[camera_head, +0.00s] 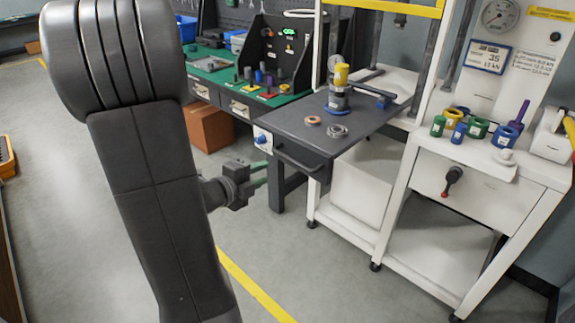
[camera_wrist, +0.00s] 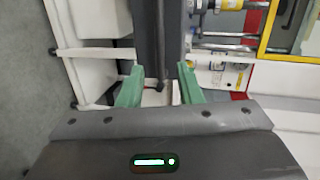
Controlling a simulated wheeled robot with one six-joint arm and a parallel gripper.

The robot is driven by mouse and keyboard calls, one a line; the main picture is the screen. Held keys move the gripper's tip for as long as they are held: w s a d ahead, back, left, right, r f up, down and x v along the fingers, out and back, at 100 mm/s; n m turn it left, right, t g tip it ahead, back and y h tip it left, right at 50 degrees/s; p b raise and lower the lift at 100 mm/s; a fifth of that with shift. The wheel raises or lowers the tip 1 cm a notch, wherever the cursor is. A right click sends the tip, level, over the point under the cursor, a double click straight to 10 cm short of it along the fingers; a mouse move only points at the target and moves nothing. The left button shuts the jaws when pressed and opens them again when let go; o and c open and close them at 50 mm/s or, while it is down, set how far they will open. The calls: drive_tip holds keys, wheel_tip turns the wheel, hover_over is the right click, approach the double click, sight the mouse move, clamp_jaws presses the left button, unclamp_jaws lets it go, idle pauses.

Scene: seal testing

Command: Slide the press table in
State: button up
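The press table (camera_head: 365,118) is a dark grey slab pulled out to the left from the white press frame, with a dark bar handle (camera_head: 298,161) along its front edge. My gripper (camera_head: 263,173) is left of the handle and appears apart from it. Its two green fingers are spread open. In the wrist view my gripper (camera_wrist: 159,76) also shows open, with the table's dark edge and the thin handle bar (camera_wrist: 160,40) lined up between the fingers. Nothing is held. Exact distance to the handle is hard to tell.
A blue and yellow fixture (camera_head: 339,90), an orange ring (camera_head: 312,120) and a grey ring (camera_head: 337,131) sit on the table. A green-topped bench (camera_head: 215,75) stands behind. A white cabinet (camera_head: 470,190) with colored parts is at right.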

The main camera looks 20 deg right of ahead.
sight(294, 164)
drive_tip(key=shift+m+g+h, duration=0.5)
drive_tip(key=shift+m+g, duration=0.2)
drive_tip(key=shift+m, duration=0.1)
drive_tip(key=shift+x, duration=7)
drive_tip(key=shift+s+f, duration=0.15)
drive_tip(key=shift+s, duration=0.05)
drive_tip(key=shift+c, duration=0.4)
clamp_jaws()
